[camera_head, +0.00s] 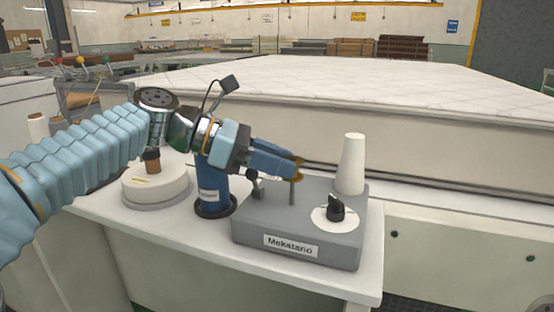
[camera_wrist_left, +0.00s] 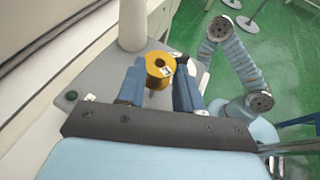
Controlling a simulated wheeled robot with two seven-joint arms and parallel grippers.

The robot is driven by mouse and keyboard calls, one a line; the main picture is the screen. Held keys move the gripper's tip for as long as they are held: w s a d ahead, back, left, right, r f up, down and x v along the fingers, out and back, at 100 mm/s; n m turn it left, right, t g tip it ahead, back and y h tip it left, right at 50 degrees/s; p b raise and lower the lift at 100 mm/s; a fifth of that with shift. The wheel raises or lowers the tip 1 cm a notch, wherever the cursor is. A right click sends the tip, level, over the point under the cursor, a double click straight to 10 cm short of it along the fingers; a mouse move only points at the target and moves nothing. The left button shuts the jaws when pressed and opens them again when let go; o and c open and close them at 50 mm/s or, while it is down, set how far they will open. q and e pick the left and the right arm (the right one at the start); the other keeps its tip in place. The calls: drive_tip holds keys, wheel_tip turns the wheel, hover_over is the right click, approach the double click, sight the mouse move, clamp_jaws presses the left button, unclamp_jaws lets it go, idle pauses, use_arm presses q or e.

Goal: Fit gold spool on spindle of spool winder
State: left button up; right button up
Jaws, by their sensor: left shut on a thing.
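My left gripper (camera_head: 296,168) reaches in from the left over the grey spool winder (camera_head: 290,225), which has a "Mekatano" label. It is shut on the gold spool (camera_wrist_left: 158,68), which shows between the blue fingers in the left wrist view. In the head view only gold edges of the spool show at the fingertips. A thin upright post (camera_head: 292,193), seemingly the spindle, stands on the winder just below the fingertips. Whether the spool touches or surrounds it cannot be told. My right gripper is not in view.
A white cone (camera_head: 353,165) and a black knob (camera_head: 336,207) are on the winder's right side. A blue cylinder (camera_head: 213,192) and a round white base (camera_head: 155,186) stand to the left on the white table (camera_head: 190,232). A large mattress (camera_head: 400,90) lies behind.

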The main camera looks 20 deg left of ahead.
use_arm(q)
drive_tip(key=shift+f+b, duration=0.75)
drive_tip(key=shift+f, duration=0.55)
idle(0.4)
drive_tip(key=o, duration=1.1)
drive_tip(key=p+v, duration=0.1)
drive_tip(key=v, duration=1.3)
